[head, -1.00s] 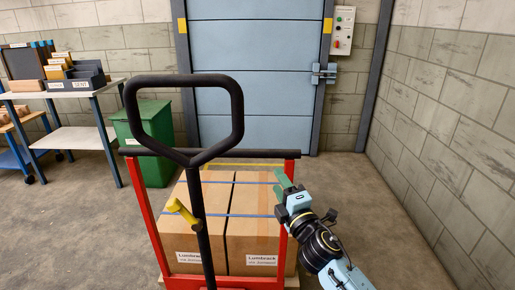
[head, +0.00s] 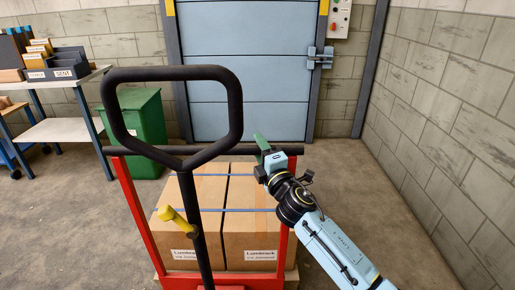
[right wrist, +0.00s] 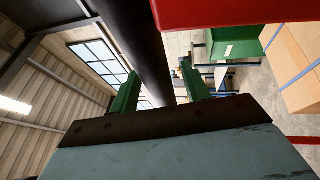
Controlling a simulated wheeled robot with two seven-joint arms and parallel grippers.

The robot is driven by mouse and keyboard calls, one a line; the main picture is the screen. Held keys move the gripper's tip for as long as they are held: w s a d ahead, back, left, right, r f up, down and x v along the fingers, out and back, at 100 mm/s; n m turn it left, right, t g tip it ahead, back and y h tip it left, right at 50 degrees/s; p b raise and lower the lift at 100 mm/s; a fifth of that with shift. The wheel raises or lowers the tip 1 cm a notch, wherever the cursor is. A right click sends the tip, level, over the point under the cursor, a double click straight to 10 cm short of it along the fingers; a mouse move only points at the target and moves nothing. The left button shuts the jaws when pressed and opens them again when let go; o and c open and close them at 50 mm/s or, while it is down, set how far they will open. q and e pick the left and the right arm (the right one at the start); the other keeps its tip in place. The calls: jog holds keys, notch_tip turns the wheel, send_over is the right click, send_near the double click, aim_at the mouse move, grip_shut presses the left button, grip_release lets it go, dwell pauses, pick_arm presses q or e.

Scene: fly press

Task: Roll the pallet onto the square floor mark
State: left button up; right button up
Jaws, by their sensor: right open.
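Strapped brown cartons (head: 252,228) stand on the pallet, whose wooden edge (head: 291,277) shows low at the right. A red frame (head: 137,215) with a black crossbar (head: 225,152) stands in front of them. A black loop handle (head: 238,108) with a yellow lever (head: 175,218) rises before the frame. My right gripper (head: 263,144), with green fingers, is at the right part of the crossbar. In the right wrist view the fingers (right wrist: 160,92) are open, with the black bar running between or just beyond them; I cannot tell contact. The square floor mark is not visible. My left gripper is out of view.
A blue door (head: 250,75) is straight ahead. A green bin (head: 138,132) and a table (head: 65,82) with trays stand at the left. A block wall (head: 450,110) closes the right side. Bare floor (head: 365,185) lies between the cartons and that wall.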

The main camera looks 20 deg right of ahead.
jog(key=shift+c, duration=0.2)
grip_shut()
